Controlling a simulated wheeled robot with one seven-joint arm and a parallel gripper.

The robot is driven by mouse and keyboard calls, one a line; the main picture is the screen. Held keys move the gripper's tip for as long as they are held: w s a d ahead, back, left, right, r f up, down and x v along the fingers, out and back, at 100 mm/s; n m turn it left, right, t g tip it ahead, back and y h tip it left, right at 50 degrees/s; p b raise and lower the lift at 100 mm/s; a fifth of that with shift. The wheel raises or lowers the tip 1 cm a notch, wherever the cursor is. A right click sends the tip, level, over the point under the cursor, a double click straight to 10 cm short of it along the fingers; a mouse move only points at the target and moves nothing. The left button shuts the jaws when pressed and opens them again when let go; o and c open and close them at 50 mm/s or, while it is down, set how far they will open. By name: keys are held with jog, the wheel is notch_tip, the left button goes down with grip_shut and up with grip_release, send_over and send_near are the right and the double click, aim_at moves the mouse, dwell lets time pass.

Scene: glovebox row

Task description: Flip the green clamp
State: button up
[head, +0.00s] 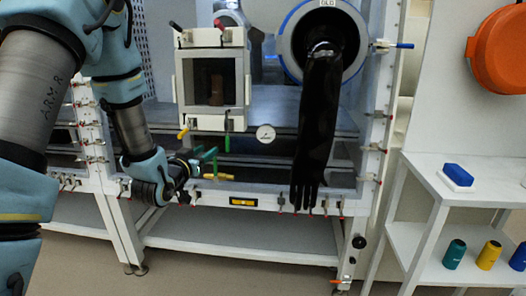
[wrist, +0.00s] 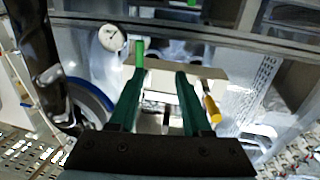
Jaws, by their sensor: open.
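The green clamp (head: 227,141) hangs at the lower right edge of the small white antechamber door (head: 179,92). In the wrist view the green clamp (wrist: 139,53) shows as a bright green upright handle just beyond the tip of the left-hand finger. My gripper (head: 208,160) is below and a little left of the clamp in the head view. In the wrist view my gripper (wrist: 160,74) has its two dark green fingers spread, with no object held between them. Whether the left-hand finger touches the clamp I cannot tell.
A round gauge (head: 265,133) and a black glove (head: 318,120) are to the right. A white shelf (head: 450,210) holds bottles.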

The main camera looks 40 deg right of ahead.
aim_at(227, 142)
jog(key=shift+m+h, duration=0.3)
jog(key=shift+h, duration=0.3)
jog(key=w+d+p, duration=0.1)
jog(key=d, duration=0.2)
jog(key=w+d, duration=0.1)
jog(key=d, duration=0.3)
jog(key=w+d+p, duration=0.1)
jog(key=d, duration=0.2)
jog(key=shift+w+d+r+p, duration=0.1)
jog(key=shift+w+d+p, duration=0.1)
jog(key=shift+p, duration=0.1)
jog(key=shift+w+d, duration=0.45)
jog(key=shift+d, duration=0.05)
grip_shut()
